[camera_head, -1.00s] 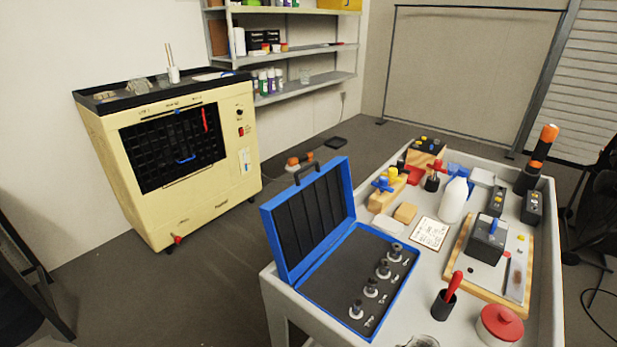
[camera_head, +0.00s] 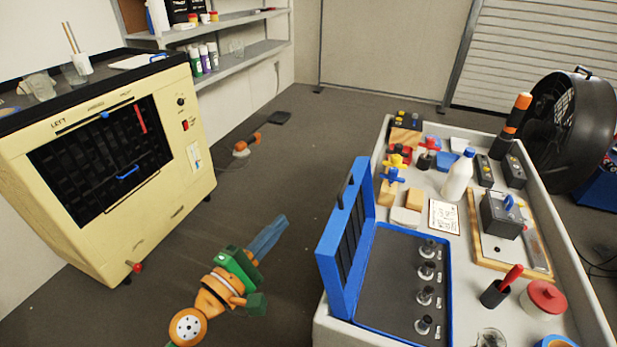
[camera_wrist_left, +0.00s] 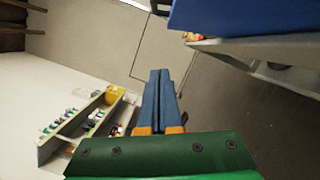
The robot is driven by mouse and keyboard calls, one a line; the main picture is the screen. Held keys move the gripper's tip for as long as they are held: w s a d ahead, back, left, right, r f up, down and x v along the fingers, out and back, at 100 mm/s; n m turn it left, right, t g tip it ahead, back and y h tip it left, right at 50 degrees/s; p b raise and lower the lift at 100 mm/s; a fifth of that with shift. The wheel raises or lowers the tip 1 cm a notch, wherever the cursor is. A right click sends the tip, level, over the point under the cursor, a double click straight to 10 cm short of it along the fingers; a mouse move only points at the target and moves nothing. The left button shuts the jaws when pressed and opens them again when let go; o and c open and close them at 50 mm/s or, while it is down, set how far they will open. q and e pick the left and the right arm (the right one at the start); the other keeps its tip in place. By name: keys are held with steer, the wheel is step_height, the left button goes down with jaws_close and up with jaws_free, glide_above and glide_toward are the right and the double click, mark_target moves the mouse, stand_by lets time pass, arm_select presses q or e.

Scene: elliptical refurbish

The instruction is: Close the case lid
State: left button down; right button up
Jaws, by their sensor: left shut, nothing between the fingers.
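The blue case stands open at the near left corner of the grey workbench. Its lid (camera_head: 345,240) stands nearly upright on the left side, with a dark ribbed lining and a dark handle at its top edge. The case base (camera_head: 385,330) lies flat with several metal fittings in dark foam. My left gripper (camera_head: 282,222) is shut and empty, over the floor to the left of the lid and apart from it. In the left wrist view its blue fingers (camera_wrist_left: 157,100) are together, and a blue panel, likely the lid (camera_wrist_left: 250,15), shows at the upper right. My right gripper is not in view.
The workbench (camera_head: 590,290) also holds a white bottle (camera_head: 457,177), a red-lidded jar (camera_head: 546,297) and a black cup with a red tool (camera_head: 497,292). A cream cabinet (camera_head: 180,210) stands at left. Open floor lies between cabinet and bench.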

arm_select(q)
steer(key=w+d+r+p, duration=0.3)
steer(key=w+d, duration=0.3)
steer(key=d, duration=0.4)
steer(key=shift+w+r, duration=0.4)
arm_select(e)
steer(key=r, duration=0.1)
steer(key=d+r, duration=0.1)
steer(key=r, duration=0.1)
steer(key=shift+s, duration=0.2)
arm_select(q)
steer(key=shift+w, duration=0.15)
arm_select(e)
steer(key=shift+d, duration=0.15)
